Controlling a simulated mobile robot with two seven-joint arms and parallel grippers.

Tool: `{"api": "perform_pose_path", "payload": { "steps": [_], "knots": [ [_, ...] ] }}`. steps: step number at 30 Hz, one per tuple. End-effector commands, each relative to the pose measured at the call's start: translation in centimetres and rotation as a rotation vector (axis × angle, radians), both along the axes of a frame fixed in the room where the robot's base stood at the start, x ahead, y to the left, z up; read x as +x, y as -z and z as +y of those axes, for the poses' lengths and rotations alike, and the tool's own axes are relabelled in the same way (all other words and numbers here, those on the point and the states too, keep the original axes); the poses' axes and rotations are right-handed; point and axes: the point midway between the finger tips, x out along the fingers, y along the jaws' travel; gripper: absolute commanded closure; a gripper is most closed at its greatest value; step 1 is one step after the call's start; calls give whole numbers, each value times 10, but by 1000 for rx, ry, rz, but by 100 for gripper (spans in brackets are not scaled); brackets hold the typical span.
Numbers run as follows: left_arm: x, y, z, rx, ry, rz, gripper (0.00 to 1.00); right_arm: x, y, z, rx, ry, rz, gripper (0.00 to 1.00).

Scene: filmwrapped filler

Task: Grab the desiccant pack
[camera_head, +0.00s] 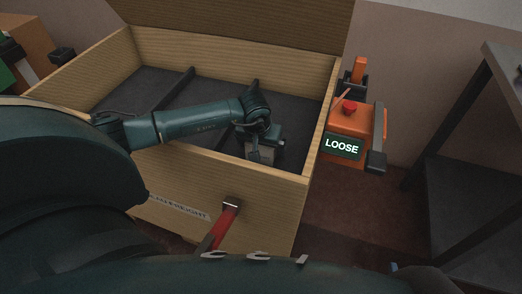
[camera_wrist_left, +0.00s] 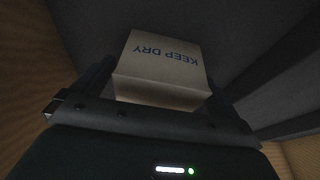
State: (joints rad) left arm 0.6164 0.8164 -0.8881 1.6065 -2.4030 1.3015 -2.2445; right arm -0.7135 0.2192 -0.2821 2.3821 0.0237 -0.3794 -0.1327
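The desiccant pack is a pale beige block with blue "KEEP DRY" lettering, in the left wrist view (camera_wrist_left: 163,62). In the head view only a small pale part of the pack (camera_head: 261,154) shows, inside the wooden crate (camera_head: 240,168) near its front right corner. My left gripper (camera_head: 264,150) reaches down into the crate over it. In the left wrist view its dark fingers (camera_wrist_left: 162,80) lie on either side of the pack, close to its sides. Whether they press on it is too dark to tell. My right gripper is not in view.
The crate has a dark grey lining, dark dividers (camera_head: 178,88) and a raised lid (camera_head: 235,25). An orange device (camera_head: 352,122) with a red button and a "LOOSE" display stands by its right side. A red-handled latch (camera_head: 224,222) is on the crate's front. A dark shelf (camera_head: 470,135) stands at right.

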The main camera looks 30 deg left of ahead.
Motion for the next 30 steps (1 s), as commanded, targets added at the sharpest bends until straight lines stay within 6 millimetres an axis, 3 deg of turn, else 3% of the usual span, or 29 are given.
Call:
{"api": "perform_pose_path", "payload": {
  "steps": [18,25,30],
  "knots": [
    [0,-1,0,1,0,-2,51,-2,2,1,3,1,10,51],
    [1,-3,0,1,0,-2,51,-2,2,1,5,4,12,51],
    [2,-27,0,1,1,-6,51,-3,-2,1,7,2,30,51]
  ]
}}
